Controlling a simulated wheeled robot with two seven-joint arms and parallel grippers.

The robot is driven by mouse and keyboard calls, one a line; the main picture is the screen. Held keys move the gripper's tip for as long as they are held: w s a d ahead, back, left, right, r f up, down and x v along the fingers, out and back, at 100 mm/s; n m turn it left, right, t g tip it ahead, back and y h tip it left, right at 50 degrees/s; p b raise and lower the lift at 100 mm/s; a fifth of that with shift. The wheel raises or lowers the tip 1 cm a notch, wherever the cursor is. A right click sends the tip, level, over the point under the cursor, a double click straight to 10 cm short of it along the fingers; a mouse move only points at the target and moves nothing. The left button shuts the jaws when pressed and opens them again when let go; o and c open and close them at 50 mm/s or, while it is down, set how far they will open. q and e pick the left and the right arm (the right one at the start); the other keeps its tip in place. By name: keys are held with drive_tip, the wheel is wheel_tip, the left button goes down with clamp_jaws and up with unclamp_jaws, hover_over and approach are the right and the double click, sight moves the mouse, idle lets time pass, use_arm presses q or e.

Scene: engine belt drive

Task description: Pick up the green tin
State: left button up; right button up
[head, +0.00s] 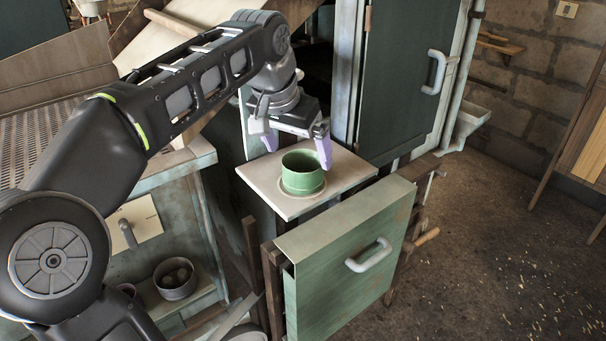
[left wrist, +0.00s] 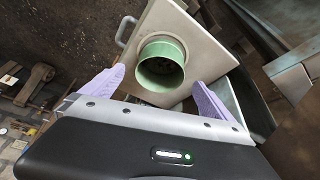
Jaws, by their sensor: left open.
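The green tin (head: 302,174) is round and open at the top. It stands upright on a pale square board (head: 252,175), inside a faint ring. My left gripper (head: 296,146) is open just above and behind the tin, with its lilac fingers apart. In the left wrist view the tin (left wrist: 160,66) lies ahead of and between the open fingers (left wrist: 158,92), and I see into its empty-looking inside. No contact between fingers and tin is clear. My right gripper is not in view.
A green drawer front (head: 345,262) with a grey handle stands close in front of the board. A dark cabinet door (head: 405,75) is behind to the right. A bench with a small round pot (head: 175,279) is at left. The floor at right is open.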

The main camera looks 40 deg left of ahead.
sight(302, 162)
use_arm(q)
drive_tip(key=x, duration=0.5)
idle(0.5)
drive_tip(key=c, duration=1.6)
drive_tip(key=shift+r, duration=0.1)
drive_tip(key=shift+c, duration=0.2)
